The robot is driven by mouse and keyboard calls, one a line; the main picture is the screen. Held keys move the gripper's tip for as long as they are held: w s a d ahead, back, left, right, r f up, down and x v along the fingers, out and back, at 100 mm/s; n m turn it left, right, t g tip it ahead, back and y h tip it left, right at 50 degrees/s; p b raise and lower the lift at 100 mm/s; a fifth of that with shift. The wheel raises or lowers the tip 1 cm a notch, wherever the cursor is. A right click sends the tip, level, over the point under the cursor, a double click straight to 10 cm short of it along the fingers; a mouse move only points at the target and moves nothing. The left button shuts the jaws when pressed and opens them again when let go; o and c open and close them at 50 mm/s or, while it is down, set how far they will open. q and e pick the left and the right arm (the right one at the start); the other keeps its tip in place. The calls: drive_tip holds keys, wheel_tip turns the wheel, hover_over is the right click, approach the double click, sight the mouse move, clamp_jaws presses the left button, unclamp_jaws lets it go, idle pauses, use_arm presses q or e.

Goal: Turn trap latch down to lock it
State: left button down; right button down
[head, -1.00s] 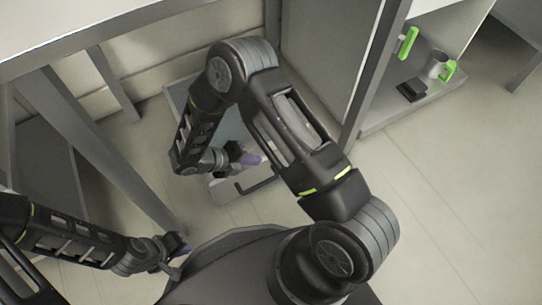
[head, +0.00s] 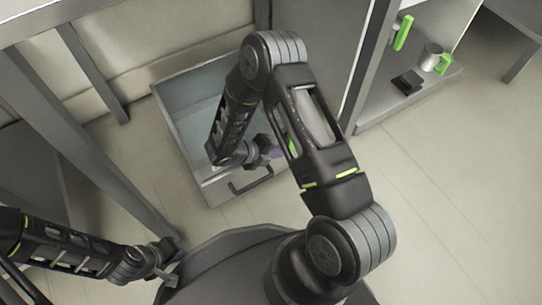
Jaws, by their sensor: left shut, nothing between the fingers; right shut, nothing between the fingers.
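I cannot make out a separate latch, nor tell whether this bar is the latch. My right gripper (head: 274,153) is shut and empty over the box's front right part, above and to the right of the handle. Its purple fingertips are partly hidden behind my forearm; I cannot tell whether they touch the box. My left gripper (head: 176,262) is shut and empty low in the picture, away from the box.
A cabinet side panel (head: 318,40) stands close to the right of the box. Its shelf holds a mug (head: 431,56) with a green handle, a dark block (head: 407,82) and a green handle (head: 403,32). A grey table leg (head: 95,145) slants at left. The floor at right is clear.

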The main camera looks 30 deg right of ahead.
drive_tip(key=shift+d+f, duration=0.3)
drive_tip(key=shift+d, duration=0.4)
